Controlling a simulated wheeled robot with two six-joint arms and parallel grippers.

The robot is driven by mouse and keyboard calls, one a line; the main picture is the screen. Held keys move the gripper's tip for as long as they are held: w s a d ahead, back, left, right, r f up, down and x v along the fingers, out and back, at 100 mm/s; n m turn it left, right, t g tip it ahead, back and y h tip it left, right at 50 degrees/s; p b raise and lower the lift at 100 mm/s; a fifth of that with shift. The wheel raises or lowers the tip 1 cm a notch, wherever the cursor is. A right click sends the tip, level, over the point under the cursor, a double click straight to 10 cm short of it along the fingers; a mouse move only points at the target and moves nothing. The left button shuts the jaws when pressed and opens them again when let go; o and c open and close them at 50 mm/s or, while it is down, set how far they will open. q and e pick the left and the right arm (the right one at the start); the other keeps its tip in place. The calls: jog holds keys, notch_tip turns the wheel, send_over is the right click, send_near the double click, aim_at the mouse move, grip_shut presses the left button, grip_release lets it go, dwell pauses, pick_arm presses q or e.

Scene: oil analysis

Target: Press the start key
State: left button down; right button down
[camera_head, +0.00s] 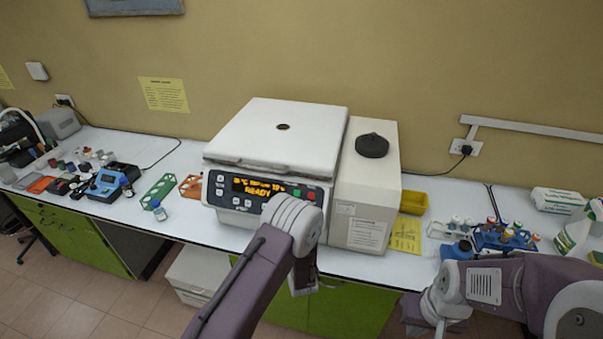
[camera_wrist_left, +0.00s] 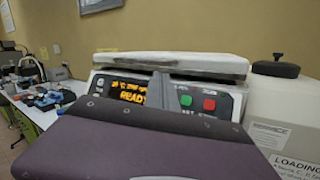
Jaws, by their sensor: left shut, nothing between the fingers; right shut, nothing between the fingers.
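The centrifuge-like machine (camera_head: 275,140) stands on the bench with its white lid down. Its front panel has a lit orange display (camera_head: 259,187) that reads READY. A green key (camera_head: 297,192) and a red key (camera_head: 311,196) sit at the panel's right end. In the left wrist view the green key (camera_wrist_left: 185,100) is left of the red key (camera_wrist_left: 209,104); their labels are too small to read surely. My left gripper (camera_wrist_left: 160,85) is shut and empty, in front of the panel, left of the green key. My right gripper (camera_head: 440,322) is shut and empty at the lower right.
A white box with a black knob (camera_head: 372,146) stands right of the machine. A green rack (camera_head: 158,191) and small bottle (camera_head: 160,212) are to the left. A blue tube rack (camera_head: 503,238) and spray bottle (camera_head: 575,235) are at right. My left arm covers part of the bench front.

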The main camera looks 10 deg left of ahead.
aim_at(297, 193)
pick_arm(q)
jog(key=shift+s+d+r+m+h+p, duration=0.2)
jog(key=shift+s+d+m+h+p, duration=0.2)
jog(key=shift+s+d+m+p, duration=0.4)
pick_arm(e)
jog(key=r, duration=0.3)
jog(key=shift+s+r, duration=0.15)
jog(key=shift+s, duration=0.05)
pick_arm(q)
jog(key=shift+w+d+n, duration=0.1)
jog(key=shift+w+n, duration=0.1)
jog(key=shift+n, duration=0.1)
